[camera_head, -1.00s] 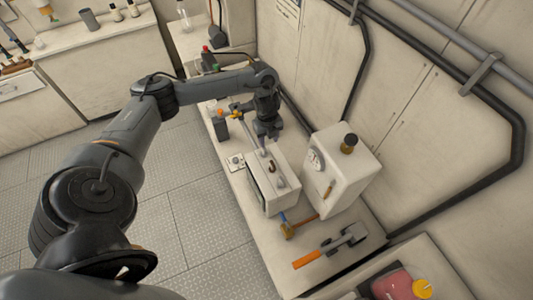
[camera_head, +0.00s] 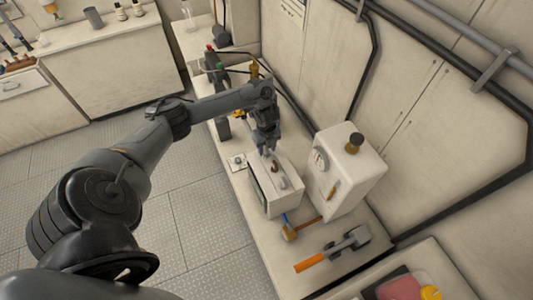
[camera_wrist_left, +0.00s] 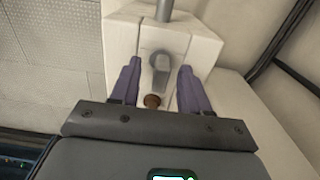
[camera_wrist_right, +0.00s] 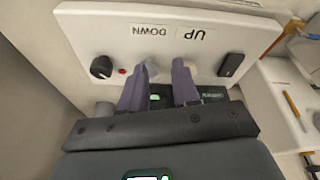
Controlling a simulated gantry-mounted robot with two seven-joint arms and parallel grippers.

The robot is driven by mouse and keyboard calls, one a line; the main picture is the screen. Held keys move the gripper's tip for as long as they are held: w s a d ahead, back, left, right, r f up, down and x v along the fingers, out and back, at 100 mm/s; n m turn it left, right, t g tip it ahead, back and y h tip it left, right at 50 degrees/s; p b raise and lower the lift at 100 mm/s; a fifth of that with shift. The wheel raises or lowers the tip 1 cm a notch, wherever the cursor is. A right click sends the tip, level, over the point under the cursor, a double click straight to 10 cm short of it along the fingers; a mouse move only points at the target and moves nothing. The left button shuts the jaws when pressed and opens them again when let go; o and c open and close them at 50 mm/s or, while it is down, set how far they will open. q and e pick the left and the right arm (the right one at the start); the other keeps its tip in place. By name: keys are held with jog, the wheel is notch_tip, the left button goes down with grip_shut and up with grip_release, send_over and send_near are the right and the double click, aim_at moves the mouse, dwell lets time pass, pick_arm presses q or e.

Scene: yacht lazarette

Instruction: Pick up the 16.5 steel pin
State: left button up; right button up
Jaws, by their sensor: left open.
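My left gripper (camera_head: 267,149) is open, pointing down over the white box (camera_head: 262,195) on the bench. In the left wrist view, a grey steel pin-like piece (camera_wrist_left: 161,64) with a rounded end lies between the spread fingers (camera_wrist_left: 157,84), apart from both. A small brown piece (camera_wrist_left: 152,101) is just below it, and a thicker grey cylinder (camera_wrist_left: 165,8) is at the top edge. In the head view, a brown hooked piece (camera_head: 274,167) and a grey piece (camera_head: 282,183) stand on the box. No size marking is readable. My right gripper (camera_wrist_right: 163,66) is open before a labelled panel.
A white cabinet (camera_head: 346,172) with a dial stands right beside the box. A brass-headed hammer (camera_head: 291,230) and an orange-handled tool (camera_head: 332,249) lie nearer. In the right wrist view, a panel (camera_wrist_right: 110,35) carries a knob and switch.

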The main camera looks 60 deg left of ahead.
pick_arm(q)
jog(key=shift+f, duration=0.65)
pick_arm(e)
jog(key=shift+a+r, duration=0.1)
jog(key=shift+r, duration=0.05)
pick_arm(q)
grip_shut()
jog(key=shift+r, duration=0.1)
